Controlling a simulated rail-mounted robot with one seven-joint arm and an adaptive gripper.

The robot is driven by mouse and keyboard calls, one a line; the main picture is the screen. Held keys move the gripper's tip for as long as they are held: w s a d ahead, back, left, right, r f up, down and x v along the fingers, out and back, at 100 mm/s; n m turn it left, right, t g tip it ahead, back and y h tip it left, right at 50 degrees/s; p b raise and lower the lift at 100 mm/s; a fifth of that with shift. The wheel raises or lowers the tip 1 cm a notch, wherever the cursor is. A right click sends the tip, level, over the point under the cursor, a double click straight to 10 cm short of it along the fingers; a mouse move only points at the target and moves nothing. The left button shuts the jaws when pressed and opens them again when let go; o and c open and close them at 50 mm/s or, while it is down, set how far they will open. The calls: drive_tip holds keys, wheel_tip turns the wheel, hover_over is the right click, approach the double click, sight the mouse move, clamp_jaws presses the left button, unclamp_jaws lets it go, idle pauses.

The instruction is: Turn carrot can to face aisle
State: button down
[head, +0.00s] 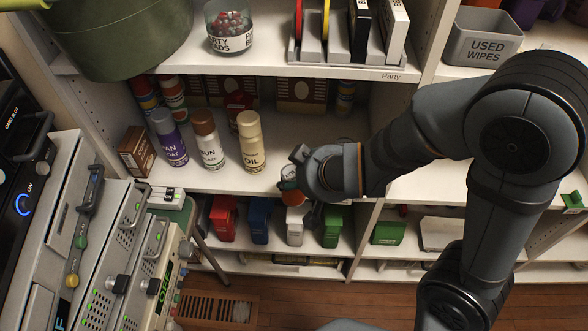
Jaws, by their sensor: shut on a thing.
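My gripper (299,184) is at the front edge of the middle shelf, right of the spray cans. I take this for the carrot can. My fingers and wrist hide most of it, so I cannot read its label or tell which way it faces. I also cannot tell whether it rests on the shelf or is raised.
A cream can marked OIL (250,142), a brown-capped can (208,142) and a purple can (169,139) stand left of my gripper. Coloured boxes, including a green one (334,227), stand on the shelf below. A grey wipes bin (482,38) is upper right. Equipment (150,265) crowds the left.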

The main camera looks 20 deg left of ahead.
drive_tip(key=shift+s+d+f+n, duration=0.3)
drive_tip(key=shift+f, duration=0.05)
drive_tip(key=w+a+p, duration=0.4)
drive_tip(key=w+p, duration=0.7)
drive_tip(key=w, duration=0.4)
drive_tip(key=f+b, duration=0.1)
drive_tip(key=b, duration=0.1)
drive_tip(key=f+b, duration=0.1)
drive_tip(key=f, duration=0.1)
drive_tip(key=f+b, duration=0.1)
drive_tip(key=b, duration=0.1)
drive_tip(key=shift+w+a+f+b, duration=0.1)
drive_tip(key=shift+w+f+b, duration=0.2)
drive_tip(key=shift+f, duration=0.1)
drive_tip(key=c, duration=0.8)
unclamp_jaws()
drive_tip(key=shift+o, duration=0.5)
